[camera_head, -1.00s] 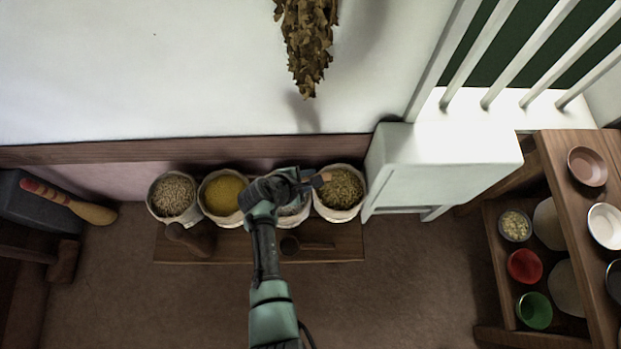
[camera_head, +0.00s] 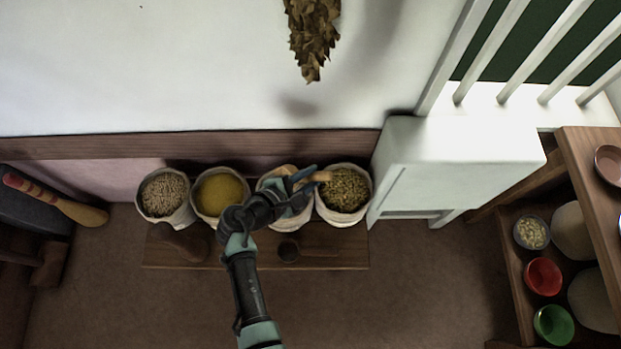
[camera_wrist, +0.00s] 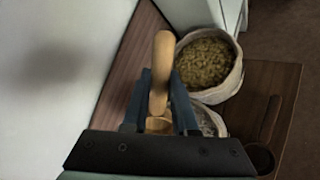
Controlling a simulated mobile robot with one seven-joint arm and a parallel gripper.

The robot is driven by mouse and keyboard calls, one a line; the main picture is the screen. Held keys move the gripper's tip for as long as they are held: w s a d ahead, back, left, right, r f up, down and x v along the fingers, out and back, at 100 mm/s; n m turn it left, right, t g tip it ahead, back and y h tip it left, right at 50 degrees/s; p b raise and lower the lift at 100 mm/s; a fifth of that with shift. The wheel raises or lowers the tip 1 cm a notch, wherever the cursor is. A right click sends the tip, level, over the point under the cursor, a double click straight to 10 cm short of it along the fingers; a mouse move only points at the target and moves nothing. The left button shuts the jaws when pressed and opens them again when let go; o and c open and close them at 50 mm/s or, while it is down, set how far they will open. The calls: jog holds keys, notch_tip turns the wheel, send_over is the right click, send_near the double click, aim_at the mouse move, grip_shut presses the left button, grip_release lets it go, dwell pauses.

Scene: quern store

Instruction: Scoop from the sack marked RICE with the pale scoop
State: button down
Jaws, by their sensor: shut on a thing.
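My gripper (camera_head: 303,178) is shut on the pale scoop, whose light wooden handle (camera_head: 322,176) sticks out to the right. In the wrist view the handle (camera_wrist: 162,65) stands between my two fingers (camera_wrist: 158,112), with a pale part of the scoop low between them. My gripper is over the third sack from the left (camera_head: 287,223), which holds whitish contents that show partly in the wrist view (camera_wrist: 211,122). My arm and gripper hide much of this sack. No marking is readable on any sack, so I cannot tell from lettering which is RICE.
The other sacks hold pale brown grain (camera_head: 165,193), yellow grain (camera_head: 220,194) and greenish-brown grain (camera_head: 345,188). A dark scoop (camera_head: 289,250) lies on the wooden bench (camera_head: 335,262). A white cabinet (camera_head: 455,160) stands right of the sacks. The wall is close behind them.

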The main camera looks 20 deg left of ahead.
jog(key=shift+s+a+t+h+b, duration=0.15)
jog(key=shift+t+h+b, duration=0.4)
jog(key=shift+b, duration=1.35)
jog(key=shift+s+d+t+h+b, duration=0.15)
jog(key=shift+t+b, duration=0.7)
jog(key=shift+b, duration=1)
notch_tip(320, 180, down, 7)
jog(key=b, duration=0.6)
jog(key=shift+a+r+b, duration=0.1)
jog(key=shift+r+b, duration=0.1)
jog(key=shift+b, duration=0.2)
jog(key=g+y+p, duration=0.1)
jog(key=g+p, duration=0.1)
jog(key=p, duration=0.1)
jog(key=g+y+p, duration=0.1)
jog(key=g+p, duration=0.1)
jog(key=p, duration=0.2)
jog(key=shift+f+g, duration=0.3)
jog(key=shift+f, duration=0.05)
jog(key=shift+w+g+y+p, duration=0.15)
jog(key=shift+g+y+p, duration=0.15)
jog(key=shift+p, duration=0.45)
jog(key=shift+w+f+p, duration=0.1)
jog(key=shift+p, duration=0.25)
